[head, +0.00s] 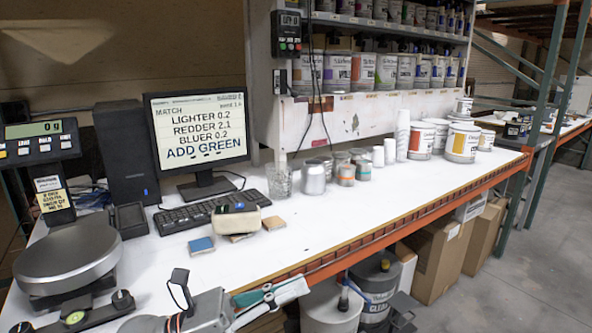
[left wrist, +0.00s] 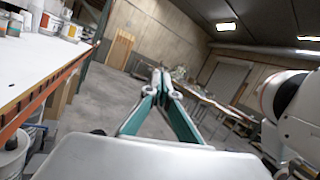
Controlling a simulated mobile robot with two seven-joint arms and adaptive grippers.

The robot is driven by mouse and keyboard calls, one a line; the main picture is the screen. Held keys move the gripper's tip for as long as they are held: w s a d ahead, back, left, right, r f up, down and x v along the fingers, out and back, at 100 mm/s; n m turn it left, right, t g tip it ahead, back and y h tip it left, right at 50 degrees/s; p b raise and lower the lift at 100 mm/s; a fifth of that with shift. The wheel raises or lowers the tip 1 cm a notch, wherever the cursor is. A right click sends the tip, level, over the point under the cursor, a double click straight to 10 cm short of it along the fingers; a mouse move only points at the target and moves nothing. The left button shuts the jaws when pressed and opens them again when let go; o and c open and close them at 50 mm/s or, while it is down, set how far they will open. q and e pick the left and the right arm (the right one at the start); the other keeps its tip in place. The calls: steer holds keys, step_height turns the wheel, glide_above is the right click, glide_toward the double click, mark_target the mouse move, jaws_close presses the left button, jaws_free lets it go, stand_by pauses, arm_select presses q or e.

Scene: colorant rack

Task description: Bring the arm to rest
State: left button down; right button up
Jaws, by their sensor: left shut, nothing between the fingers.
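My left gripper (head: 303,287) shows at the bottom middle of the head view, just outside the front edge of the white workbench (head: 330,212). In the left wrist view its green-sided fingers (left wrist: 161,78) come together at the tips, shut with nothing between them. The fingers point out over open floor, and the bench lies to their left in that view. My right gripper does not show in either view.
A scale (head: 70,262), keyboard (head: 205,212), monitor (head: 199,130) and small cans (head: 313,177) stand on the bench. Below its orange edge are buckets (head: 331,308) and cardboard boxes (head: 440,246). The grey floor (head: 520,280) at right is clear.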

arm_select(q)
steer(key=w+a+f+n+t+y, duration=0.2)
steer(key=a+f+n+t+y, duration=0.35)
steer(key=f+n, duration=0.6)
steer(key=w+a+f+n+t+y, duration=0.2)
steer(key=a+f+n+t+y, duration=0.4)
steer(key=n, duration=1)
steer(key=s+a+f+n+g+y, duration=0.3)
steer(key=s+f+n, duration=0.5)
steer(key=f, duration=0.5)
steer(key=s+a+f+n+g+y, duration=0.3)
steer(key=s+a+f+n, duration=0.2)
steer(key=f, duration=0.9)
steer(key=s+n, duration=0.3)
steer(key=s, duration=0.1)
steer(key=shift+s+f+g, duration=0.15)
steer(key=shift+s+g, duration=0.15)
steer(key=shift+g, duration=0.05)
steer(key=shift+w, duration=0.15)
